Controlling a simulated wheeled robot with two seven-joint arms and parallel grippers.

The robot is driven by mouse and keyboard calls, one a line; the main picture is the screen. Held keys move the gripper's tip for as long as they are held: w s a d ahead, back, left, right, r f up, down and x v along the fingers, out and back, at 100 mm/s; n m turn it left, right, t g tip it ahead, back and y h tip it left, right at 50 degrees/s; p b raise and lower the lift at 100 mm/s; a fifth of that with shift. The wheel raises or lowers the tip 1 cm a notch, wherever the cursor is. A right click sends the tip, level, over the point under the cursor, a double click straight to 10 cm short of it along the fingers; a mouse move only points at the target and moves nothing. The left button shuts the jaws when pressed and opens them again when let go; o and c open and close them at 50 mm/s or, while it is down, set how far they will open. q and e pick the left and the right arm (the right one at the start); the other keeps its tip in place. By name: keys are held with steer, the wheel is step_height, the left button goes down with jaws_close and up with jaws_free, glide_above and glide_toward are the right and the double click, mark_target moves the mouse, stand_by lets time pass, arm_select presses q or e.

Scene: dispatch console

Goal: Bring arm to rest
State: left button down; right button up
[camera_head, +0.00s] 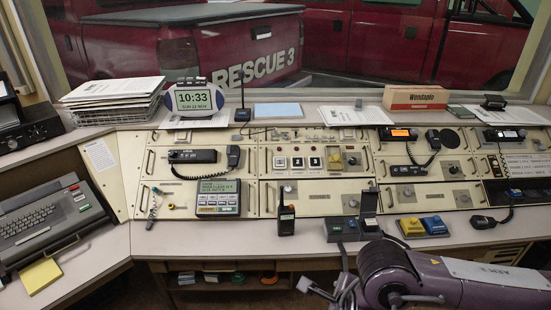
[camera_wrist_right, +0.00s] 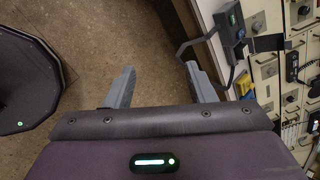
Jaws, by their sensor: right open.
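My right arm (camera_head: 420,279) comes in at the bottom right of the head view, purple, in front of the console's front edge. My right gripper (camera_wrist_right: 160,77) shows in the right wrist view with its two grey fingers spread apart and nothing between them. It is over the brown floor (camera_wrist_right: 110,45), beside the console. A dark cable loop (camera_wrist_right: 184,48) lies close to its right finger; whether they touch is unclear. My left gripper and arm are outside both views.
A typewriter-like keyboard unit (camera_head: 45,220) stands at left. Open floor lies below the gripper.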

steer(key=w+a+f+m+g+y, duration=0.35)
steer(key=w+a+f+m, duration=0.35)
steer(key=a+f+m, duration=0.6)
steer(key=d+f+m+y, duration=0.2)
steer(key=d+f+m, duration=0.4)
steer(key=f+m, duration=0.85)
steer(key=s+d+f+m+h, duration=0.2)
steer(key=s+d+f+m, duration=0.35)
steer(key=s+f, duration=0.2)
steer(key=s+d+f+m+h, duration=0.1)
steer(key=s+d+f+m, duration=0.4)
steer(key=s+f+m, duration=0.3)
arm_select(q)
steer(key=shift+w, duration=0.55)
arm_select(e)
steer(key=s+d+f+m+h, duration=0.1)
steer(key=s+d+f+m, duration=0.1)
steer(key=s, duration=0.5)
steer(key=s+d+f+m+g, duration=0.1)
steer(key=s+f, duration=0.3)
steer(key=s, duration=0.4)
steer(key=s+d+f+m+g+h, duration=0.1)
steer(key=s+d+f+m, duration=0.2)
steer(key=s, duration=0.4)
steer(key=shift+s+d+h, duration=0.25)
steer(key=shift+d+h, duration=0.1)
steer(key=shift+d, duration=0.25)
steer(key=shift+r+g, duration=0.1)
steer(key=shift+g, duration=0.15)
